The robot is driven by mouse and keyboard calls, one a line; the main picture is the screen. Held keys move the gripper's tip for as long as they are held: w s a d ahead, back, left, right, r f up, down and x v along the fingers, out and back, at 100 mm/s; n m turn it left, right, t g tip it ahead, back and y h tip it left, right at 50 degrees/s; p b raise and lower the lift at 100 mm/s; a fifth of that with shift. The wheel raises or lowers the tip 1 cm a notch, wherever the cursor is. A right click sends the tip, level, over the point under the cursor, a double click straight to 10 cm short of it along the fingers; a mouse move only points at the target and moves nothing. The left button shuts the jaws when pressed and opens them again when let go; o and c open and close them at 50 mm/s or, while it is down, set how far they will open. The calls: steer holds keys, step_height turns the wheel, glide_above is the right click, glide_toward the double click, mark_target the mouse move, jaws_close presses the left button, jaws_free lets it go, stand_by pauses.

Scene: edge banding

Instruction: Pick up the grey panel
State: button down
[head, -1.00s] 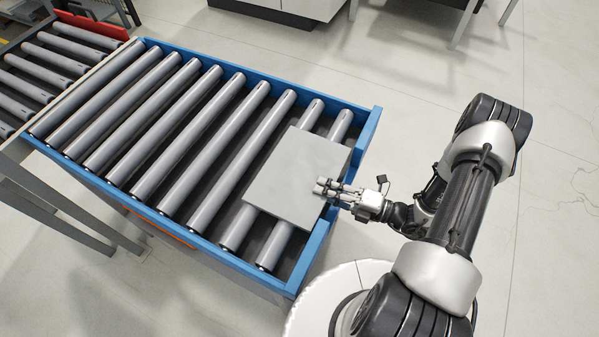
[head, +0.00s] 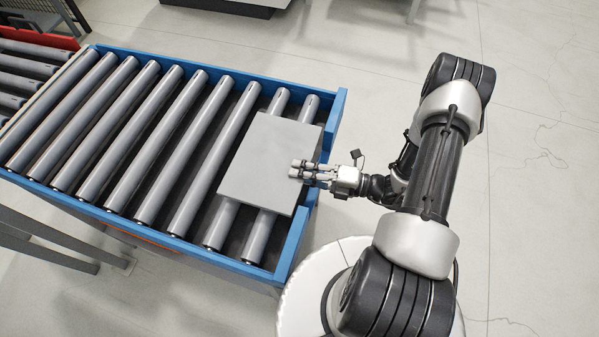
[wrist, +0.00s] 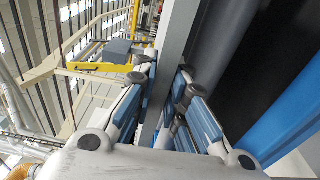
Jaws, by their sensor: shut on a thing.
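The grey panel (head: 258,165) is a flat square plate. In the head view it is at the right end of the blue-framed roller conveyor, over the last rollers; I cannot tell whether it touches them. My gripper (head: 300,172) is at the panel's right edge, reaching in from the right. In the wrist view the panel shows edge-on as a grey strip (wrist: 176,55) between the two fingers (wrist: 158,110), which are shut on it. The lower finger is hidden under the panel in the head view.
The conveyor's blue rim (head: 312,190) runs close by the gripper on the right end. Bare rollers (head: 150,140) extend to the left. A red part (head: 55,45) stands at the far left. The pale floor (head: 540,200) to the right is clear.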

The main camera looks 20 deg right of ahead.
step_height(320, 180, up, 17)
steer(key=p, duration=0.5)
steer(key=s+d+r+p, duration=0.6)
steer(key=d+r+p, duration=0.4)
steer(key=p, duration=0.1)
steer(key=shift+s+r, duration=0.2)
steer(key=shift+r, duration=0.05)
steer(key=shift+d, duration=0.1)
